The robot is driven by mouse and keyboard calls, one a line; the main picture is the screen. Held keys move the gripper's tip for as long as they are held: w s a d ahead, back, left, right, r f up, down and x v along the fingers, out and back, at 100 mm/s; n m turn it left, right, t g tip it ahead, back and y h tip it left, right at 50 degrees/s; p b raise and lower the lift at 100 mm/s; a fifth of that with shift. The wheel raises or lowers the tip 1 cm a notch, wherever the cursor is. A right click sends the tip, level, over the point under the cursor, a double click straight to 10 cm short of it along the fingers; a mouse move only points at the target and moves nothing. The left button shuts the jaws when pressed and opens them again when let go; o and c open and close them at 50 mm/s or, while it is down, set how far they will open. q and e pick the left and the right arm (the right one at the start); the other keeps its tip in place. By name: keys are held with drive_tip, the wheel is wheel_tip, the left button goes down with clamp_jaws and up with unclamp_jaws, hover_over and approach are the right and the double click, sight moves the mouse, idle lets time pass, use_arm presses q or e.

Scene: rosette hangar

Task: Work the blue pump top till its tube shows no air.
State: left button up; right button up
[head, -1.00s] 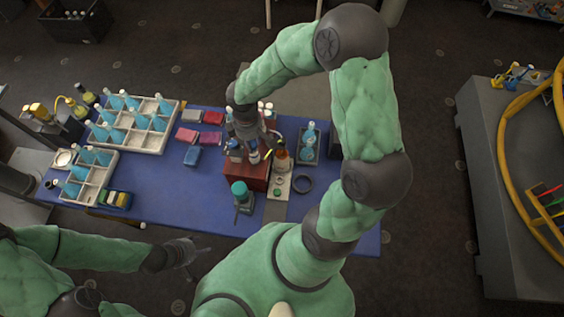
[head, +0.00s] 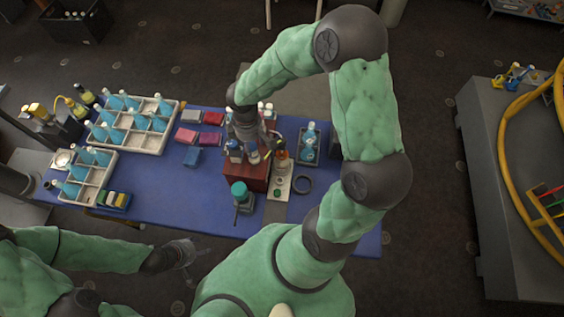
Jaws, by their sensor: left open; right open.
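A red block (head: 247,178) stands mid-table with small white-and-blue bottles on it; one (head: 253,156) shows just below my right gripper. An amber bottle (head: 281,161) stands just right of the block. I cannot tell which of these has the blue pump top, and no tube can be made out. A squat bottle with a teal top (head: 239,188) stands in front of the block. My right gripper (head: 248,146) is open, pointing down over the block, and hides part of the bottles. My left gripper (head: 190,253) is open and empty, off the table's front edge.
White racks (head: 132,140) with light-blue bottles fill the table's left. Red, pink and blue packs (head: 193,157) lie left of the block. A dark ring (head: 303,184) and a grey tray (head: 309,155) of bottles are at right. The blue tabletop's (head: 180,205) front middle is clear.

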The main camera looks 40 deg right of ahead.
drive_tip(key=shift+r, duration=0.1)
drive_tip(key=shift+r+p, duration=2.7)
drive_tip(key=shift+r, duration=0.7)
